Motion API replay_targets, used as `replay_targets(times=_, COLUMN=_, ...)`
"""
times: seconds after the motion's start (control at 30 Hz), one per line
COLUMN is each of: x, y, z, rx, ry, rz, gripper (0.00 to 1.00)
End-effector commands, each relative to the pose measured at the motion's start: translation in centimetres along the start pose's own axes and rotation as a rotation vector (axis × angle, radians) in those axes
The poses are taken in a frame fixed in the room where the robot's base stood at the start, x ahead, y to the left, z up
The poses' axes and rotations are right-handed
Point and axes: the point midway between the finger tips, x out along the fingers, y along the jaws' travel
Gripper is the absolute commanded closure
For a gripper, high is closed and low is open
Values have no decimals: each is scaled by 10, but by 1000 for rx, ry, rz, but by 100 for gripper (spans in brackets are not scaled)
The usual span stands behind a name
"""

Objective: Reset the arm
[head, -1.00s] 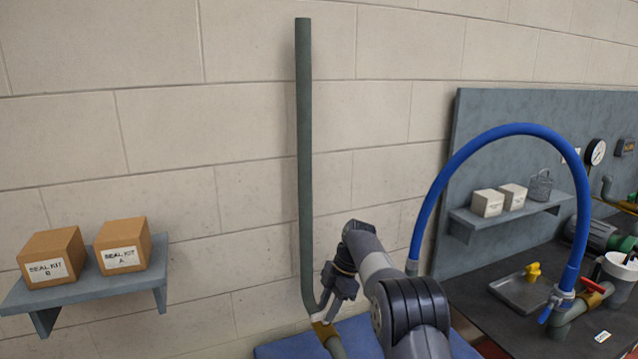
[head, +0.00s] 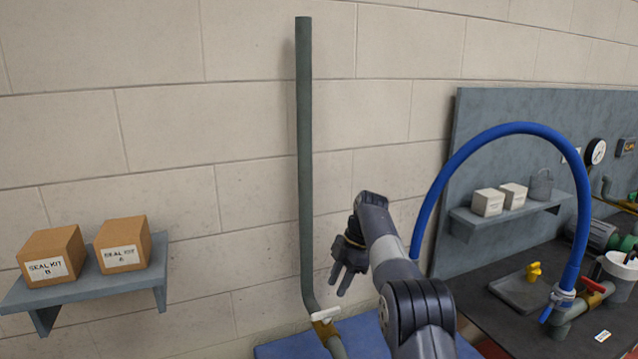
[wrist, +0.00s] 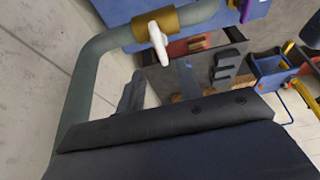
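My gripper (head: 341,282) hangs above and right of a white valve handle (head: 325,314), apart from it, with its fingers pointing down. The fingers are spread with a gap between them and nothing is held. My gripper also shows in the wrist view (wrist: 160,88), with the white handle (wrist: 158,43) beyond the fingertips. The handle sits on a brass valve body (head: 324,328) at the foot of a tall grey-green pipe (head: 304,160).
A wall shelf (head: 85,286) with two seal kit boxes is at the left. A blue hose (head: 436,180) arches close to the right of my arm, over a dark bench (head: 480,300). The wall above my gripper is clear.

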Motion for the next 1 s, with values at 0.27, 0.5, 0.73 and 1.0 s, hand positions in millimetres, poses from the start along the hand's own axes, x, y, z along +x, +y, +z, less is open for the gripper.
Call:
replay_targets(times=0.27, x=43, y=-1, z=-1, rx=1, ry=1, rz=-3, gripper=66)
replay_targets(times=0.5, x=80, y=-1, z=1, rx=41, ry=-1, rz=20, gripper=66)
replay_targets(times=0.73, x=80, y=-2, z=0, rx=247, ry=0, rz=105, gripper=66)
replay_targets(times=1.0, x=79, y=-4, z=0, rx=477, ry=0, rz=198, gripper=66)
